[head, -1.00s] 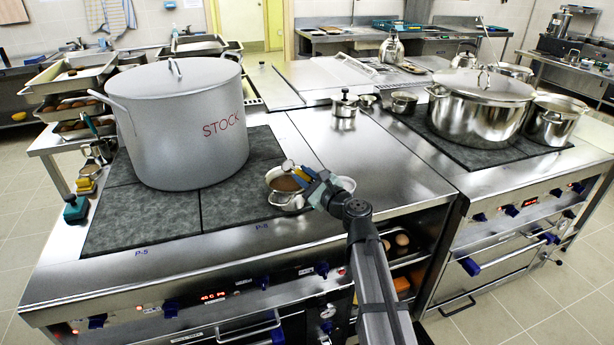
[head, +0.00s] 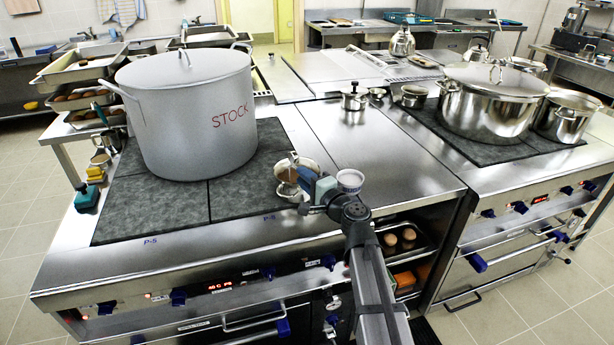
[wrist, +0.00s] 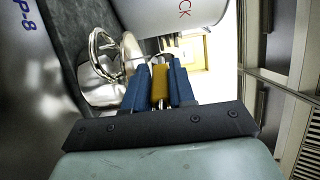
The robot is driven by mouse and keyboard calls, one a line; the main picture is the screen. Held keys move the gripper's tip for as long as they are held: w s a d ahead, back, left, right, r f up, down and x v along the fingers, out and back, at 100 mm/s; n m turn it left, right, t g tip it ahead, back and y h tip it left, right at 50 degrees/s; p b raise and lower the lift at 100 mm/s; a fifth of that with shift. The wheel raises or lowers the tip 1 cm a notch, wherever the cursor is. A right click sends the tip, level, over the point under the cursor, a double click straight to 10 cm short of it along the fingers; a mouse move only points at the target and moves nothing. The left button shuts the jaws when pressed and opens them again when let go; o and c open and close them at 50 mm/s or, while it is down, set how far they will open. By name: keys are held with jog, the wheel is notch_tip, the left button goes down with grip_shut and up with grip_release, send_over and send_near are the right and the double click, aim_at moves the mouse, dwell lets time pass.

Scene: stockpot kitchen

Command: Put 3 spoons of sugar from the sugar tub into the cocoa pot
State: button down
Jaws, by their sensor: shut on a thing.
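My gripper (wrist: 160,85) has blue fingers shut on the yellow handle (wrist: 160,80) of a spoon. The spoon's bowl cannot be made out clearly. In the head view my gripper (head: 302,180) is over the right side of the small steel cocoa pot (head: 282,174) and hides much of it. In the wrist view the pot (wrist: 97,82) shows its shiny wall and handle, just beyond and left of the fingers. The white sugar tub (head: 349,177) stands right of the gripper, behind my wrist, with a pale top. Whether the spoon carries sugar is hidden.
The large stockpot (head: 185,120) marked STOCK stands left of the cocoa pot on the dark hob. A small lidded steel pot (head: 353,100) stands farther back. The steel counter (head: 400,165) right of the tub is clear. Big lidded pot (head: 490,105) at right.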

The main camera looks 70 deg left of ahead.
jog(key=shift+s+d+f+n, duration=0.1)
jog(key=shift+f+n, duration=0.1)
jog(key=shift+n, duration=0.55)
jog(key=shift+s+a+f+n, duration=0.1)
jog(key=shift+f+n, duration=0.05)
jog(key=shift+n, duration=0.65)
jog(key=shift+s+d+f+n, duration=0.1)
jog(key=shift+f+n, duration=0.1)
jog(key=shift+n, duration=0.55)
